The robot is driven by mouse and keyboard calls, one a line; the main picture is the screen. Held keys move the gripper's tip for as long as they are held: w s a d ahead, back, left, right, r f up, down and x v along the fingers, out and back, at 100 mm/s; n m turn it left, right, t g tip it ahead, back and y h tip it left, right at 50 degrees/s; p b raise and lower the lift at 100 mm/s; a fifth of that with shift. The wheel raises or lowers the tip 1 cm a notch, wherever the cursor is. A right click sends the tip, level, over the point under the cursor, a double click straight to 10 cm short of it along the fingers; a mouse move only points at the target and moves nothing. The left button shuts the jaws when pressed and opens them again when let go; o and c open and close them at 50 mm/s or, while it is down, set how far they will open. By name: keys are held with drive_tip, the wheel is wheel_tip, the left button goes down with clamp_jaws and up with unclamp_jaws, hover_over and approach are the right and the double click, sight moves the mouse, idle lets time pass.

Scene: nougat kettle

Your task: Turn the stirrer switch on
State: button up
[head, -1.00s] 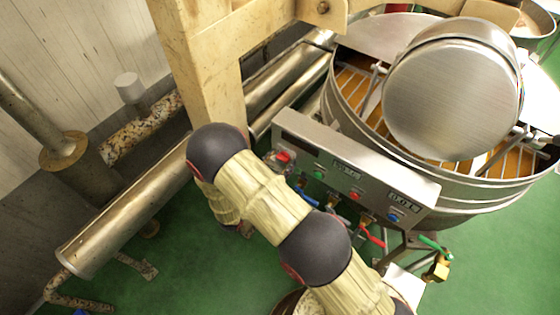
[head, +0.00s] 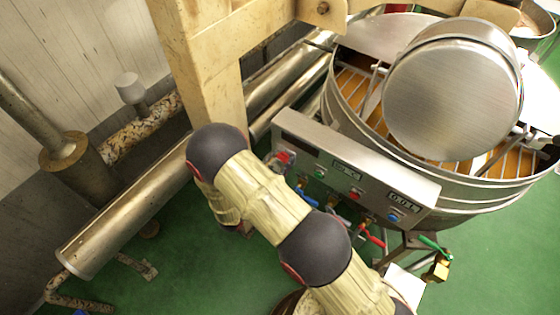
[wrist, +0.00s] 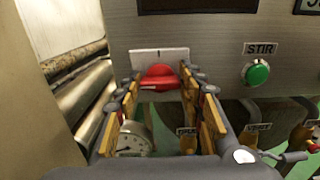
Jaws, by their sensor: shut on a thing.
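A red rotary knob (wrist: 158,72) sits on a white plate with a small mark at its top, at the left end of the steel control panel (wrist: 200,25). My gripper (wrist: 163,85) is shut on this knob, one finger on each side. A green button (wrist: 257,72) under a STIR label is on the panel to the right, apart from my fingers. In the head view, the red knob (head: 283,157) and the green button (head: 319,174) show on the panel.
The steel kettle (head: 345,115) with its stirring bars stands behind the panel. A round gauge (wrist: 133,140) and pipework lie below the knob. Valves with coloured handles (head: 372,238) hang below the panel.

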drive_tip(key=shift+m, duration=0.3)
drive_tip(key=m+b, duration=0.3)
drive_tip(key=m, duration=0.1)
drive_tip(key=shift+d+f, duration=0.1)
drive_tip(key=shift+f, duration=0.05)
drive_tip(key=m+b, duration=0.4)
drive_tip(key=m, duration=0.1)
drive_tip(key=shift+s, duration=0.1)
drive_tip(key=m+b, duration=0.8)
drive_tip(key=shift+d+f, duration=0.1)
drive_tip(key=shift+f, duration=0.05)
drive_tip(key=shift+m, duration=0.3)
drive_tip(key=o, duration=1.2)
